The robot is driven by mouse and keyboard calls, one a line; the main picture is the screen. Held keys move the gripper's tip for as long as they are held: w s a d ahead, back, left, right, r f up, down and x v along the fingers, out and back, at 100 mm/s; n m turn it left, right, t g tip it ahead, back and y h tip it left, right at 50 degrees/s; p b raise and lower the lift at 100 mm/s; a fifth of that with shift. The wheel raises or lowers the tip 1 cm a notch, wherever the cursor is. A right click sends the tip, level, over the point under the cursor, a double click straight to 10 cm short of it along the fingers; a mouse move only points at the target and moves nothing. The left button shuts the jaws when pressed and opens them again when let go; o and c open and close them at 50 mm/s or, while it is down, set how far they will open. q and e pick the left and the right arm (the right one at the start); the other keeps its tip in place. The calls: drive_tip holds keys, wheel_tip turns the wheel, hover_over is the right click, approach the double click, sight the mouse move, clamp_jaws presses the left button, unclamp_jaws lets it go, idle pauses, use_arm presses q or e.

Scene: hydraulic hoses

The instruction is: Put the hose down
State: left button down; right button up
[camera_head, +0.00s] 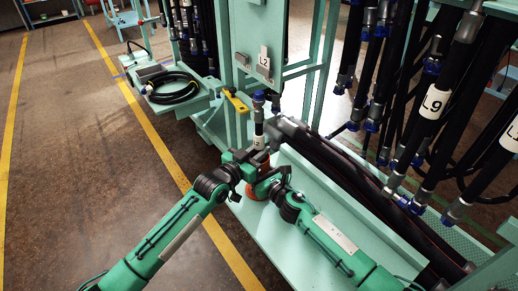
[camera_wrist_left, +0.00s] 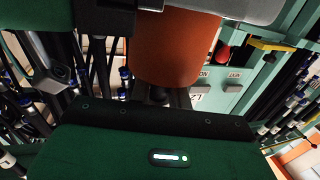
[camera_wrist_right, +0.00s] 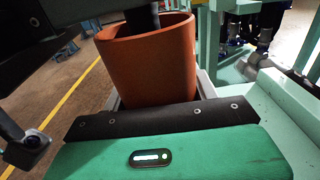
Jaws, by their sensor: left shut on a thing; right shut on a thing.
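A dark hose end (camera_head: 259,118) with a blue collar and a pale label stands upright in the head view, in front of the bench. My left gripper (camera_head: 246,158) is shut on it near its lower part; the fingertips are partly hidden. An orange cup (camera_wrist_right: 150,60) sits below, and a dark rod-like part, seemingly the hose end, reaches into its mouth in the right wrist view. My right gripper (camera_head: 266,181) is close under the left one and shut on the orange cup. The cup also shows large in the left wrist view (camera_wrist_left: 172,50).
A green machine frame with an L2 plate (camera_head: 264,62) stands behind. Hanging hoses, one labelled L9 (camera_head: 434,101), crowd the right. A side tray (camera_head: 205,102) holds a coiled black hose (camera_head: 176,87). Thick hoses lie along the green ledge (camera_head: 290,240). Floor at left is clear.

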use_arm(q)
drive_tip(key=c, duration=1.3)
unclamp_jaws()
drive_tip(key=shift+r, duration=0.25)
drive_tip(key=v, duration=1.2)
drive_tip(key=s+a+f+n+g+y, duration=0.1)
drive_tip(key=s+f, duration=0.3)
drive_tip(key=s, duration=0.5)
drive_tip(key=s+a+f+n+g+y, duration=0.1)
drive_tip(key=s+f+y, duration=0.3)
drive_tip(key=s, duration=0.4)
drive_tip(key=s+a+f+n+g+y, duration=0.1)
drive_tip(key=s+a+f+n+y, duration=0.1)
drive_tip(key=s+f, duration=0.3)
drive_tip(key=s+a+n, duration=0.1)
drive_tip(key=s, duration=0.3)
drive_tip(key=shift+s+g, duration=0.35)
drive_tip(key=shift+g, duration=0.05)
